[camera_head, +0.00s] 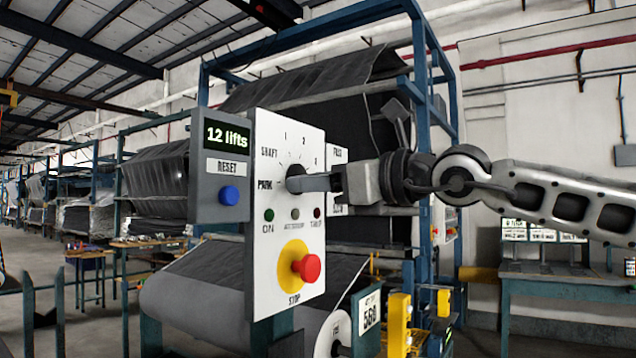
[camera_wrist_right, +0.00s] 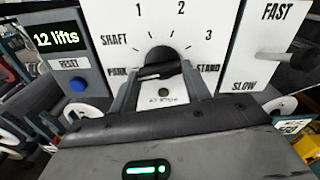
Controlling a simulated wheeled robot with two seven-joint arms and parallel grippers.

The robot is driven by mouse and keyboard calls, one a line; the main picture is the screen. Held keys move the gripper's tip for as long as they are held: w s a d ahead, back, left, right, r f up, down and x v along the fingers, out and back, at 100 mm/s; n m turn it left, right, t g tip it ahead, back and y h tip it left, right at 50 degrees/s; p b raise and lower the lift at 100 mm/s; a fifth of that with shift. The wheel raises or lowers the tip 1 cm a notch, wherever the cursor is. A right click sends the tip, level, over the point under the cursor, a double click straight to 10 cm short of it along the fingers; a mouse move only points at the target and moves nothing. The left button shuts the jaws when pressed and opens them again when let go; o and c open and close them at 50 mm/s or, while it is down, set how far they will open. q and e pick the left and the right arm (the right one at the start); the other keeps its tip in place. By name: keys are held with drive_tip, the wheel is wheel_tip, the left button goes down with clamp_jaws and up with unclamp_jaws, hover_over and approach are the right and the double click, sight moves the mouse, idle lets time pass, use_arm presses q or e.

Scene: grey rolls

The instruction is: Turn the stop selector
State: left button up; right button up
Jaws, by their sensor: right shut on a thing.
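The selector (camera_head: 295,171) is a dark round knob on a white panel (camera_head: 270,225), with marks SHAFT, 1, 2, 3 and PARK around it. It also shows in the right wrist view (camera_wrist_right: 160,57), where PARK is at its left and STAND at its right. My right gripper (camera_head: 312,183) is shut on the knob's handle, with one finger on each side in the right wrist view (camera_wrist_right: 160,85). The handle lies nearly level, one end towards PARK. The fingers hide part of it. My left gripper is not in view.
Below the knob are small lamps and a red STOP button (camera_head: 306,267) on a yellow disc. A grey box (camera_head: 222,170) at the left has a "12 lifts" display and blue RESET button (camera_head: 229,195). A FAST/SLOW lever (camera_wrist_right: 284,56) is at the right.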

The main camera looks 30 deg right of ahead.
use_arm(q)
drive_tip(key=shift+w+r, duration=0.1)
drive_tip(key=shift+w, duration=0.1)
use_arm(e)
drive_tip(key=o, duration=1)
use_arm(q)
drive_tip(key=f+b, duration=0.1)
drive_tip(key=b, duration=0.2)
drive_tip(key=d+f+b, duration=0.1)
drive_tip(key=b, duration=0.2)
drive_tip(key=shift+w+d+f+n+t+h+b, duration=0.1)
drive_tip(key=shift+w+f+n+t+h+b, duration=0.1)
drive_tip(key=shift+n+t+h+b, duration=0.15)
use_arm(e)
drive_tip(key=v, duration=1.6)
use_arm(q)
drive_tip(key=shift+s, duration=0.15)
